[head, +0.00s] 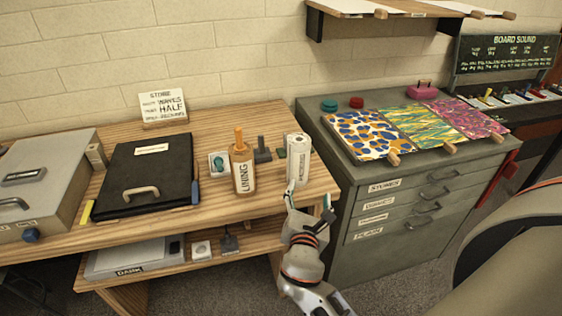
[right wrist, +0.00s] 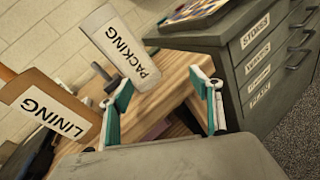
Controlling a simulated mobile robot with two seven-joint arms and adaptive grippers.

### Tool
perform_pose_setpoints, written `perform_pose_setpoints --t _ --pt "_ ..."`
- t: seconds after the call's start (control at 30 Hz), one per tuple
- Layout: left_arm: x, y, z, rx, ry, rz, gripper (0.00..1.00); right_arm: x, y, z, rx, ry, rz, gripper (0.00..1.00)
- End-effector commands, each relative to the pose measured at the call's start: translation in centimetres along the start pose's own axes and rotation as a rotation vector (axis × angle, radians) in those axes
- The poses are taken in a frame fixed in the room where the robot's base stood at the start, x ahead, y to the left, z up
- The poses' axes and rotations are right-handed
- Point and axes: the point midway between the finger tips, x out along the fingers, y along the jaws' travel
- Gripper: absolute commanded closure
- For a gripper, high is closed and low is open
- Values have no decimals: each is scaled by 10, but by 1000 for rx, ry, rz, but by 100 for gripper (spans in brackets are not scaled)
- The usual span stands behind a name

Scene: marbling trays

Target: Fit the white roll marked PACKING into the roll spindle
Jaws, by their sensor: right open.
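The white roll marked PACKING (head: 298,160) stands upright near the right end of the wooden bench; it also shows in the right wrist view (right wrist: 122,50), beyond the fingertips. My right gripper (head: 308,203) is open and empty at the bench's front right edge, in front of and below the roll. Its two teal-padded fingers are spread in the right wrist view (right wrist: 163,92), with nothing between them. I cannot pick out the roll spindle for certain; a dark upright piece (head: 262,150) stands just left of the roll. My left gripper is not in view.
A brown roll-like item marked LINING (head: 244,177) with an orange top stands left of the white roll. A small white holder (head: 218,165) and a black case (head: 148,175) are further left. A grey drawer cabinet (head: 380,215) with patterned sheets stands close on the right.

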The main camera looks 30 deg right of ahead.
Motion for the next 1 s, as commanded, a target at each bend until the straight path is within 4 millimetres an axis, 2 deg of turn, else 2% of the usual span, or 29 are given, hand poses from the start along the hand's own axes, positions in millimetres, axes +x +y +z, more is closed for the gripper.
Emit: perform_pose_setpoints --t 0.03,0.13,0.3,0.73,1.0 --pt "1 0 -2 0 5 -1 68 2 11 5 -73 -28 12 37" --pt "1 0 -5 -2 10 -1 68 5 28 13 -211 -78 28 37" --pt "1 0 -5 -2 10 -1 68 8 42 21 -337 -123 37 37" --pt "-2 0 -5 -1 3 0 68 44 43 29 -343 -126 38 37" --pt "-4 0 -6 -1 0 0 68 80 42 35 -342 -125 38 37"
